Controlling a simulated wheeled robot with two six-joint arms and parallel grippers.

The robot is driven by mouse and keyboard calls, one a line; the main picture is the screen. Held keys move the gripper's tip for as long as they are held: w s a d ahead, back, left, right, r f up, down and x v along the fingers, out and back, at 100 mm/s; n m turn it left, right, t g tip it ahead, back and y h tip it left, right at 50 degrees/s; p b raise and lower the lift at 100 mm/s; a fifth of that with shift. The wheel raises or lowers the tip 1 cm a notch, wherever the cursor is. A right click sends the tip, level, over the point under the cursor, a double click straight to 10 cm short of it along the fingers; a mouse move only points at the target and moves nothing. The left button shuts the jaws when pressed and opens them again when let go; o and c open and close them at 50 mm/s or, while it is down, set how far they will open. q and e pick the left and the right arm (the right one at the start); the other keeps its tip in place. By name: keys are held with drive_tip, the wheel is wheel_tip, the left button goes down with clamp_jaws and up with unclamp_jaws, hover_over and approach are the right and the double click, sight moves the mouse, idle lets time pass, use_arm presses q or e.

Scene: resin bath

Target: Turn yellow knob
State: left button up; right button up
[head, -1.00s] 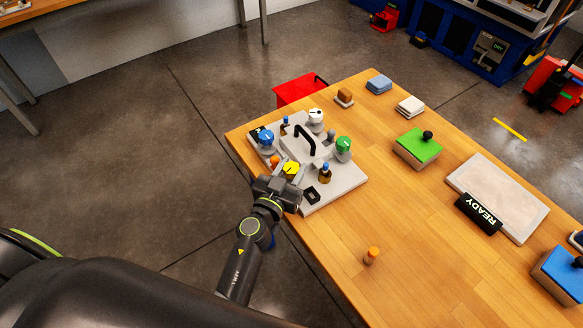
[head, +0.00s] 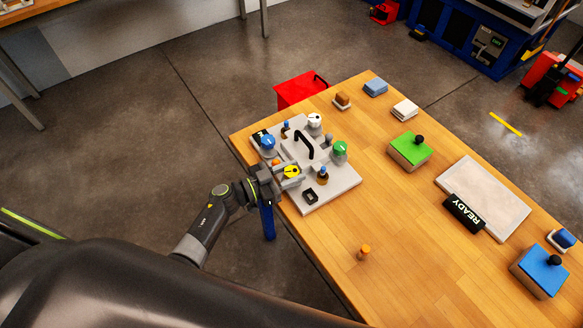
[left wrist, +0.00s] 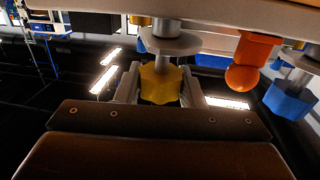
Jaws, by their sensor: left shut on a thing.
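The yellow knob (head: 291,172) sits on the near left side of the grey bath unit (head: 335,190). It also shows in the left wrist view (left wrist: 160,84), lobed and on a grey stem below a round collar. My left gripper (head: 280,178) has come in from the left at the knob. Its two fingers stand on either side of the knob in the left wrist view (left wrist: 158,88), shut on it. The right gripper is not in view.
Blue (head: 267,142), white (head: 314,121) and green (head: 340,149) knobs surround a black handle (head: 303,143) on the unit. An orange part (left wrist: 252,62) is close beside the yellow knob. A small orange-topped peg (head: 364,251) stands on the clear near table.

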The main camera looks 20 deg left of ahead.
use_arm(q)
drive_tip(key=shift+m+g+h, duration=0.6)
drive_tip(key=shift+m+g, duration=0.1)
drive_tip(key=shift+g, duration=0.1)
drive_tip(key=shift+g+h, duration=0.3)
drive_tip(key=o, duration=1)
drive_tip(key=shift+a, duration=0.1)
drive_tip(key=shift+s+a+f, duration=0.1)
drive_tip(key=shift+s+a, duration=0.15)
drive_tip(key=b+v, duration=0.4)
drive_tip(key=v, duration=1.2)
drive_tip(key=shift+s+a+b, duration=0.15)
drive_tip(key=shift+b, duration=0.2)
